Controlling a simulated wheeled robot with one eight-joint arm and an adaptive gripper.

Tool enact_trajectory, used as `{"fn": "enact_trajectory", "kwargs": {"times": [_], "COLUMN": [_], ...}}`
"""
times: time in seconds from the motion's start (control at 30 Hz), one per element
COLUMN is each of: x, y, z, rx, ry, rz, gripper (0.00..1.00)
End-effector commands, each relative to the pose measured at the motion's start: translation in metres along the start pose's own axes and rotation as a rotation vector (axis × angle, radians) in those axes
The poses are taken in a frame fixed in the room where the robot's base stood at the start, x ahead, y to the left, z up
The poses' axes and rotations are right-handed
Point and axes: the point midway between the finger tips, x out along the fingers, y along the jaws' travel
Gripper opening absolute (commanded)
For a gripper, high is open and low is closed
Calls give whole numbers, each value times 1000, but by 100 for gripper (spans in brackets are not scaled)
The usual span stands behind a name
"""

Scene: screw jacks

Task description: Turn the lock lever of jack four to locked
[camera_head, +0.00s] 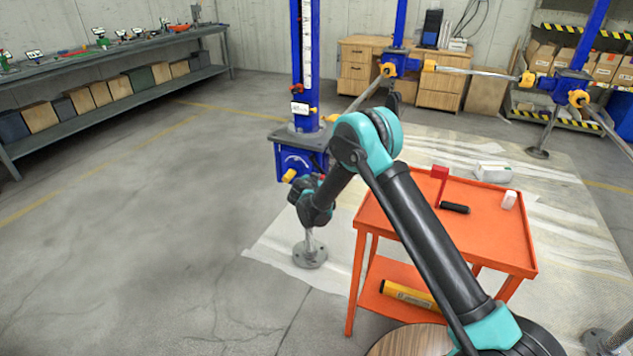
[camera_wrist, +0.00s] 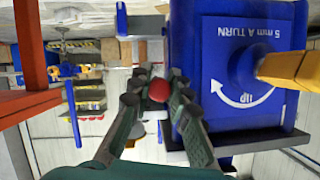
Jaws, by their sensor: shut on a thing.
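The nearest blue screw jack (camera_head: 305,75) stands on a round-footed post, with a small white tag (camera_head: 299,108) that I cannot read surely. Its blue gear housing (camera_head: 297,160) also fills the upper right of the wrist view (camera_wrist: 225,35), with an "UP" arrow and "5 mm A TURN". My gripper (camera_wrist: 157,85) is beside the housing, its fingers closed around a red ball knob (camera_wrist: 158,91), which appears to be the lock lever's end. The lever's shaft and its lock marks are hidden. In the head view my gripper (camera_head: 308,192) sits just below the housing, mostly covered by my arm.
A yellow crank part (camera_wrist: 290,68) sticks out from the housing close to my gripper. An orange cart (camera_head: 480,245) with a black tool (camera_head: 454,208) and white boxes stands at right. More blue jacks stand behind. The floor at left is clear up to the workbench (camera_head: 110,85).

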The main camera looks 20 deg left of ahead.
Motion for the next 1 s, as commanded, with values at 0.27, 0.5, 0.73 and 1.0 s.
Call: {"fn": "enact_trajectory", "kwargs": {"times": [0.27, 0.5, 0.73, 1.0], "x": [-6, -13, -19, -24], "y": [7, 11, 11, 10], "z": [-23, -39, -53, -64], "rx": [-246, -452, -621, -753], "ry": [8, 9, 9, 10], "rz": [95, 179, 249, 303], "gripper": [0, 0, 0, 0]}}
